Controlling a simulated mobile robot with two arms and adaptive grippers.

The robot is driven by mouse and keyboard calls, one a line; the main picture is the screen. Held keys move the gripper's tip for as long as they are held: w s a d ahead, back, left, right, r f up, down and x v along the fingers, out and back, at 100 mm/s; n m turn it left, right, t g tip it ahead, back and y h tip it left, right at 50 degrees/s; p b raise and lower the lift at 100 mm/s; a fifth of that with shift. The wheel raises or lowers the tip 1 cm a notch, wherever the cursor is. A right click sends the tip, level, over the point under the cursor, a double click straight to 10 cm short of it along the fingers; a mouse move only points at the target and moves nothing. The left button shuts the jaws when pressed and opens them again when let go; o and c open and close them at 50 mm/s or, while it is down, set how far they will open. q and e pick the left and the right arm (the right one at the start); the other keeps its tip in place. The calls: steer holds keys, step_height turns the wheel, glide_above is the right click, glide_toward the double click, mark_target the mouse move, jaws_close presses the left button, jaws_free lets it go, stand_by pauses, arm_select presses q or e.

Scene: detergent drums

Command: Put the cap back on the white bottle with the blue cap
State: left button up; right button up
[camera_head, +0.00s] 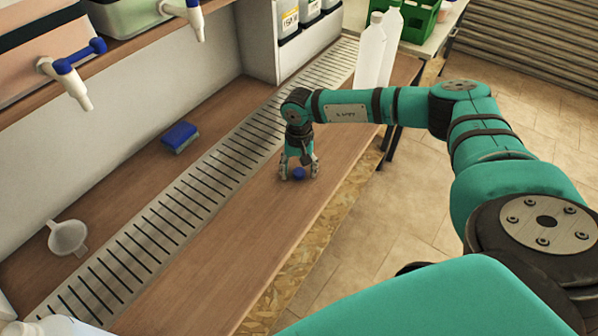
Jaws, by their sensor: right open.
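A small blue cap (298,174) lies on the front wooden strip of the counter. My right gripper (299,169) points down right over the cap, open, with its fingers on either side of it. I cannot tell whether the fingers touch it. A tall white bottle (370,55) stands upright at the far end of the counter, with another white bottle (391,35) behind it. No blue cap shows on either one. White container parts (55,328) are cut off at the lower left corner. My left gripper is not in view.
A slotted metal drain (175,212) runs along the counter. A blue sponge (180,137) and a white funnel (68,238) lie behind it. Drum taps (75,85) overhang at the upper left. A green crate (420,20) stands at the back. The front strip is mostly clear.

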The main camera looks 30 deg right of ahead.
mark_target(301, 174)
steer(key=c, duration=0.7)
steer(key=shift+c, duration=0.2)
steer(key=shift+r, duration=0.5)
steer(key=shift+s+r+b, duration=0.2)
steer(key=shift+s+r, duration=0.05)
steer(key=shift+r, duration=0.4)
steer(key=shift+s+r+b, duration=0.15)
steer(key=shift+s+r, duration=0.1)
steer(key=shift+r, duration=0.35)
steer(key=s+r+b, duration=0.1)
steer(key=s+b, duration=0.1)
steer(key=s, duration=1.3)
steer(key=shift+a+r, duration=0.25)
steer(key=shift+a, duration=0.05)
